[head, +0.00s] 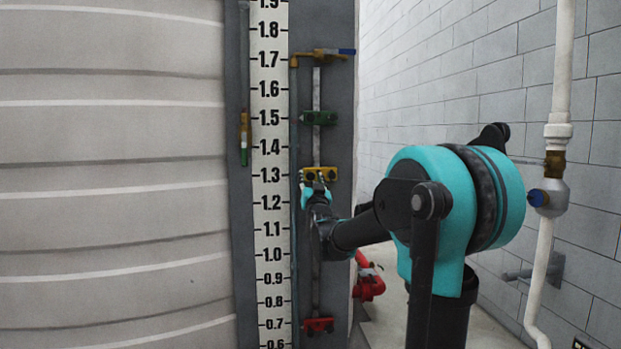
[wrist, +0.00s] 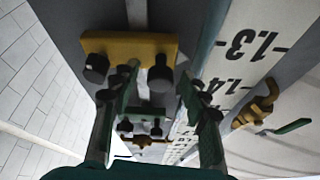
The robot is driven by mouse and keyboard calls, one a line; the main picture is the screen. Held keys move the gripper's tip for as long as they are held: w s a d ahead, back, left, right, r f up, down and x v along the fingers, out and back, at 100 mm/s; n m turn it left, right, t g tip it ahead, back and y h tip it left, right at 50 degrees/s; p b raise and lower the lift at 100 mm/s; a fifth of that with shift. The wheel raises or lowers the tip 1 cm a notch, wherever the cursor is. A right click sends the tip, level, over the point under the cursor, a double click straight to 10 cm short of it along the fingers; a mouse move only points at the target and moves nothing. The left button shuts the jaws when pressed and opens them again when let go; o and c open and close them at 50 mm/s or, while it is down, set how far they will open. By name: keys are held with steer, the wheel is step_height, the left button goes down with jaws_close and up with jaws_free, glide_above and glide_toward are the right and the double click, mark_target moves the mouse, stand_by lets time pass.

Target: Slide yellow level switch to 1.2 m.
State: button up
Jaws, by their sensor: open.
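The yellow level switch (head: 320,174) is a small block on a vertical rod to the right of the white level scale (head: 270,145), level with the 1.3 mark. In the wrist view the yellow switch (wrist: 128,46) is at the top, with two dark knobs on it. My gripper (head: 318,187) is at the switch's lower edge in the head view. Its fingers are open and apart in the wrist view (wrist: 158,78), close to the yellow block, with the right-hand knob between their tips. Whether they touch it I cannot tell.
A green switch (head: 319,118) sits above at about 1.5, and a red one (head: 318,325) below at about 0.7. A brass valve (head: 320,54) tops the rod. A white pipe (head: 550,170) with a blue-handled valve stands at right. The rod between yellow and red switches is partly hidden by my arm.

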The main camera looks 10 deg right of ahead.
steer(key=shift+w+r, duration=0.2)
steer(key=shift+w, duration=0.35)
jaws_close()
